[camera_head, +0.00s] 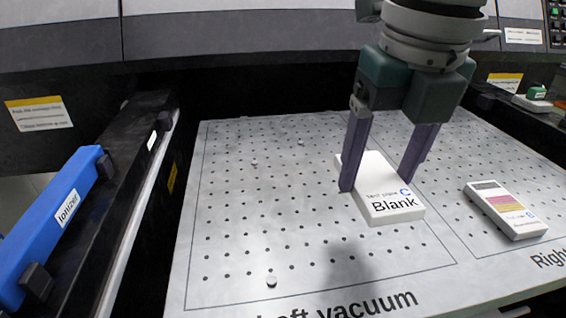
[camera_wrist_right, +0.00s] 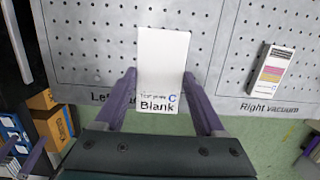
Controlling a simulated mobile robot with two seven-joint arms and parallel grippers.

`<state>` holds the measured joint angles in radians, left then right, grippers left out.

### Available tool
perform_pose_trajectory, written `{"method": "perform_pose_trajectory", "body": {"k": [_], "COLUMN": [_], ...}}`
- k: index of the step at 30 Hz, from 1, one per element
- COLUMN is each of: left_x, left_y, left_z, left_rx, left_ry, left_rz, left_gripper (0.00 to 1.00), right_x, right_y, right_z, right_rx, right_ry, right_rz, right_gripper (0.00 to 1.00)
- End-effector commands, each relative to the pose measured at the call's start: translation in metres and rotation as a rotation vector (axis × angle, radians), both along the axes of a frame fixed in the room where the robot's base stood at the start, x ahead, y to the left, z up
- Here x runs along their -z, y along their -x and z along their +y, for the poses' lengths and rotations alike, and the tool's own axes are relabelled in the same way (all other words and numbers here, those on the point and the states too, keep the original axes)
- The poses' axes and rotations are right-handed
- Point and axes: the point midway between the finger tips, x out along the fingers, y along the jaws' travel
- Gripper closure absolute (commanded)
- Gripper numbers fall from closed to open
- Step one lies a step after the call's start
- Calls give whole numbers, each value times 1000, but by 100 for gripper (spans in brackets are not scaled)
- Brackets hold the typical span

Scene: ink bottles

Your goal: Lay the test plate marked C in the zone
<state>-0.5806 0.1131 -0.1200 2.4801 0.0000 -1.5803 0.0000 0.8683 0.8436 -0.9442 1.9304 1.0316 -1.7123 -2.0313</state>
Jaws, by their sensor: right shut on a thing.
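The white test plate marked C, labelled "Blank" (camera_head: 385,195), is between the fingers of my right gripper (camera_head: 382,170), which is shut on it. It also shows in the right wrist view (camera_wrist_right: 163,60), with the gripper's fingers (camera_wrist_right: 163,103) at its sides near the labelled end. The plate appears held above the perforated board, over the right part of the left vacuum zone (camera_head: 230,240), near the dividing line. Its exact height is unclear. Purple parts at the lower left of the wrist view may be my left gripper (camera_wrist_right: 20,155); its opening is unclear.
Another plate, marked B with coloured bands (camera_head: 507,210), lies in the right vacuum zone (camera_head: 460,225). A small light knob (camera_head: 271,281) sits near the board's front. A blue ionizer bar (camera_head: 60,215) runs along the left. Much of the left zone is clear.

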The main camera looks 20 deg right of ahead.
Motion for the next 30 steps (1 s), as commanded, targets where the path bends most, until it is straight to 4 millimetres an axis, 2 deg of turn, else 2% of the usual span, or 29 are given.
{"method": "perform_pose_trajectory", "body": {"k": [1, 3, 10, 16, 28, 29, 30], "left_x": [5, 7, 10, 18, 18, 18, 18], "left_y": [0, 0, 0, 0, 0, 0, 0], "left_z": [0, 0, 1, 2, 3, 3, 3], "left_rx": [0, 0, 4, 6, 7, 7, 7], "left_ry": [0, 0, -5, -10, -11, -11, -10], "left_rz": [0, 1, 0, 1, 0, 0, 0], "left_gripper": [0, 0, 0, 0, 0, 0, 0], "right_x": [14, 25, 42, 74, 80, 80, 80], "right_y": [1, 1, 0, 0, 0, 0, 0], "right_z": [0, 0, 1, 0, 0, 0, 0], "right_rx": [2, 0, 0, 1, 0, 0, 0], "right_ry": [0, 0, -1, 0, -1, -1, -1], "right_rz": [4, 3, 1, 1, 0, 0, -1], "right_gripper": [88, 88, 88, 88, 88, 26, 22]}}
